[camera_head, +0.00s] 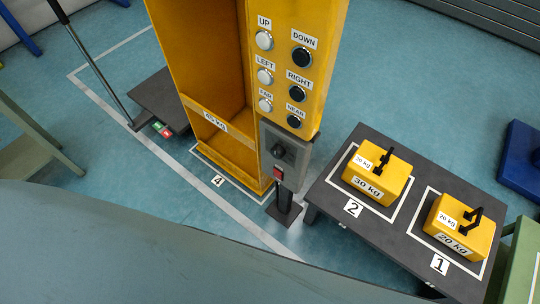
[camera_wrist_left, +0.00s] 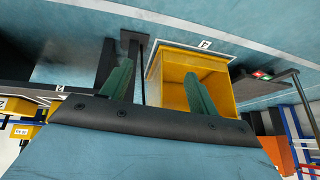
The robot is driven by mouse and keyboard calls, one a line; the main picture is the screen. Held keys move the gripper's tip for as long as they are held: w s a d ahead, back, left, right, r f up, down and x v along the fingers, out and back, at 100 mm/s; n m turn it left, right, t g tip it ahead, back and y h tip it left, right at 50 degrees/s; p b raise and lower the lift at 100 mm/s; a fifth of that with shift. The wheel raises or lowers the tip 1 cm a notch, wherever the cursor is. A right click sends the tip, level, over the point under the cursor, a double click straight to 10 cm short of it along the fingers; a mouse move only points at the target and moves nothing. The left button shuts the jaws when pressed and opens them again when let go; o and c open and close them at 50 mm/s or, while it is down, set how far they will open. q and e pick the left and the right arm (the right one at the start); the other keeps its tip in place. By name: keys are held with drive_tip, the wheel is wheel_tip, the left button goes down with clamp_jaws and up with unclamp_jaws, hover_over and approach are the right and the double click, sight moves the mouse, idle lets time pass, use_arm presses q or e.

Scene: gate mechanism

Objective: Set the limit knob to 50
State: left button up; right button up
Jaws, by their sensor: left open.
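The limit knob (camera_head: 279,150) is a dark round knob on a grey control box (camera_head: 293,156), which stands on a post beside the yellow button column. Its scale and setting are too small to read. A red switch (camera_head: 279,173) sits below it. My left gripper (camera_wrist_left: 158,70) shows only in the left wrist view, with its two green fingers spread apart and nothing between them. Behind the fingers are a dark post (camera_wrist_left: 137,66) and the yellow bay (camera_wrist_left: 170,65). The knob cannot be made out in that view. My right gripper is in neither view.
The yellow column (camera_head: 318,60) carries labelled white and black buttons. A dark table (camera_head: 318,192) at right holds yellow 30 kg (camera_head: 377,176) and 20 kg (camera_head: 460,222) weights. A 45 kg label marks the bay's ledge (camera_head: 215,121).

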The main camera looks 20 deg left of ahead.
use_arm(q)
drive_tip(key=w+d+r+m+t+h+b, duration=0.1)
drive_tip(key=w+d+r+t+h+b, duration=0.2)
drive_tip(key=w+r, duration=0.45)
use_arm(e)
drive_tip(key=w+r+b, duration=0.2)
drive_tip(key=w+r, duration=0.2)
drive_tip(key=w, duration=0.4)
use_arm(q)
drive_tip(key=m+t+h+b, duration=0.3)
drive_tip(key=t+h, duration=0.1)
drive_tip(key=t, duration=0.3)
approach(275, 154)
drive_tip(key=b+x, duration=0.3)
drive_tip(key=x, duration=0.4)
drive_tip(key=shift+w+d, duration=0.15)
drive_tip(key=shift+w, duration=0.05)
drive_tip(key=shift+w+d, duration=0.25)
drive_tip(key=shift+w, duration=0.3)
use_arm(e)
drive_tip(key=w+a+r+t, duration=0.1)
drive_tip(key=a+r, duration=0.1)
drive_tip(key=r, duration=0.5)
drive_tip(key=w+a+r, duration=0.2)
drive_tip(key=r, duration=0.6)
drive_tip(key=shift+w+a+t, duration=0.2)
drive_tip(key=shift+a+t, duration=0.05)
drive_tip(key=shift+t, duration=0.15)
use_arm(q)
drive_tip(key=shift+c, duration=0.2)
